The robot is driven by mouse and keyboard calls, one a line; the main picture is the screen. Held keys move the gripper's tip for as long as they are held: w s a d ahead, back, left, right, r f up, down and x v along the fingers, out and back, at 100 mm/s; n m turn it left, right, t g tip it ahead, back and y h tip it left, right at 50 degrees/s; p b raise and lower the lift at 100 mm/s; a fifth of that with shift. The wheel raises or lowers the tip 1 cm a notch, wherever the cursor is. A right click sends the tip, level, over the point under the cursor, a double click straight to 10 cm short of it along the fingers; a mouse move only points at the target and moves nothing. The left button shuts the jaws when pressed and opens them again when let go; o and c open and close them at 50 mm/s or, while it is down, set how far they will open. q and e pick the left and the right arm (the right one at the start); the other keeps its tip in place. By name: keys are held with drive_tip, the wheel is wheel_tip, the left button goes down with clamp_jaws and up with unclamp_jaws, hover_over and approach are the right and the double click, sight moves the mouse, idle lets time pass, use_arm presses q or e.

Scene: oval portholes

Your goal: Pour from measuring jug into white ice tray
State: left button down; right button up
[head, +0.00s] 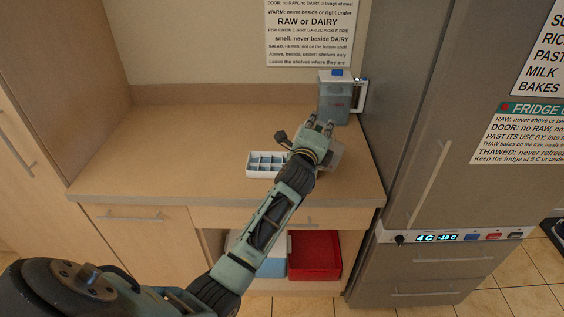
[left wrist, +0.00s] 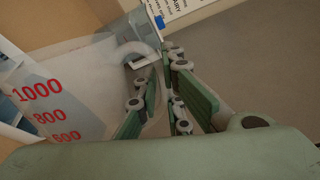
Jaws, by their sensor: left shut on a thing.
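The white ice tray (head: 251,172) lies on the counter just left of my left gripper, with blue in its cells. My left gripper (head: 319,127) is over the counter and shut on the measuring jug. In the head view the clear jug (head: 335,156) shows only in part, beside and behind the gripper. In the left wrist view the jug (left wrist: 70,85) fills the left side, with red marks 1000, 800 and 600. Its handle is between the fingers (left wrist: 160,95). I cannot tell the jug's tilt or its contents. My right gripper is out of view.
A lidded pitcher (head: 334,98) with a white handle stands at the back right, close beyond my left gripper. The steel fridge (head: 405,150) borders the counter on the right. The counter's left half (head: 160,150) is clear. A red bin (head: 315,255) sits below.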

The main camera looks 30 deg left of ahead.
use_arm(q)
drive_tip(key=shift+s+a+f+n, duration=0.1)
drive_tip(key=shift+a+f+n, duration=0.15)
drive_tip(key=shift+a, duration=0.3)
drive_tip(key=shift+s+a+f+n, duration=0.1)
drive_tip(key=shift+a+f+n, duration=0.15)
drive_tip(key=shift+a, duration=0.25)
drive_tip(key=shift+a+r+n+p, duration=0.2)
drive_tip(key=shift+a+n+p, duration=0.1)
drive_tip(key=shift+a+p, duration=0.05)
